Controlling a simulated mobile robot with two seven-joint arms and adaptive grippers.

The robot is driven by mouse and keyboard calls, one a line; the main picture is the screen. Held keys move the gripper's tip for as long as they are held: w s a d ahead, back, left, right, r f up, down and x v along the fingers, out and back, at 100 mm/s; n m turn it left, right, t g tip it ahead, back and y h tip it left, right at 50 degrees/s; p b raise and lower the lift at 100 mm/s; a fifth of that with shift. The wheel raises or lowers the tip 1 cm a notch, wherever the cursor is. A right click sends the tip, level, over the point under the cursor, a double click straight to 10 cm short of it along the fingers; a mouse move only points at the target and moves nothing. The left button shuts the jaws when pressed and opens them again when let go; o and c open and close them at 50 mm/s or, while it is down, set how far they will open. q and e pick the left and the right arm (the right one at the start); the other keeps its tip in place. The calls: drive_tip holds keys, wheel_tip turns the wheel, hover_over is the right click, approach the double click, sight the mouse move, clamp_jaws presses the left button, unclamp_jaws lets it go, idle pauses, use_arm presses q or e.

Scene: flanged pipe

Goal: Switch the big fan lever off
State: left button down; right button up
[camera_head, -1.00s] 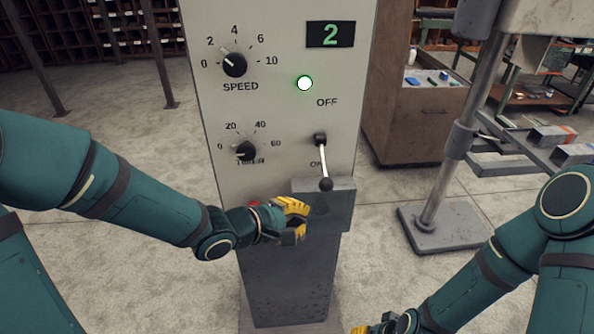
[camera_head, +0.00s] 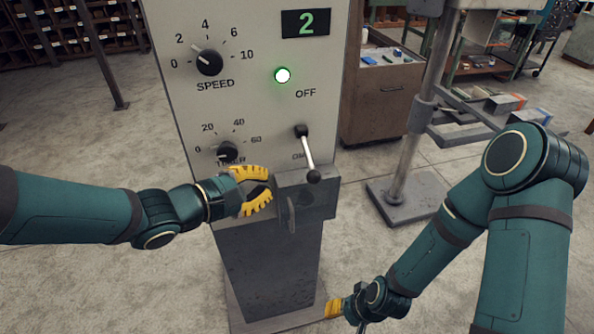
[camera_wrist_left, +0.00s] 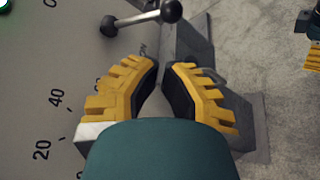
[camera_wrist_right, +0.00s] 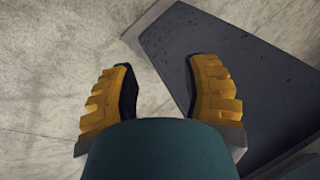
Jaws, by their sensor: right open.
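The fan lever (camera_head: 308,155) is on the grey control panel, below the OFF label. Its dark knob (camera_head: 313,176) hangs down past the ON label, so the lever points to ON. My left gripper (camera_head: 269,188) is partly open and empty, left of the knob and apart from it. In the left wrist view the lever (camera_wrist_left: 140,18) lies beyond the fingertips, toward the top. My right gripper (camera_head: 328,310) is open and empty, low near the foot of the panel's pedestal.
The panel carries a speed dial (camera_head: 209,62), a timer dial (camera_head: 228,153), a display (camera_head: 305,23) reading 2, and a white light with a green rim (camera_head: 283,76). A grey box (camera_head: 312,203) juts out below the lever. A metal stand (camera_head: 405,196) is to the right.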

sight(308, 156)
drive_tip(key=shift+f, duration=0.1)
use_arm(q)
drive_tip(key=b+x, duration=0.4)
drive_tip(key=x, duration=0.6)
use_arm(e)
drive_tip(key=f, duration=0.2)
drive_tip(key=s+f, duration=0.1)
drive_tip(key=f, duration=0.1)
drive_tip(key=shift+s+a, duration=0.1)
drive_tip(key=shift+a, duration=0.05)
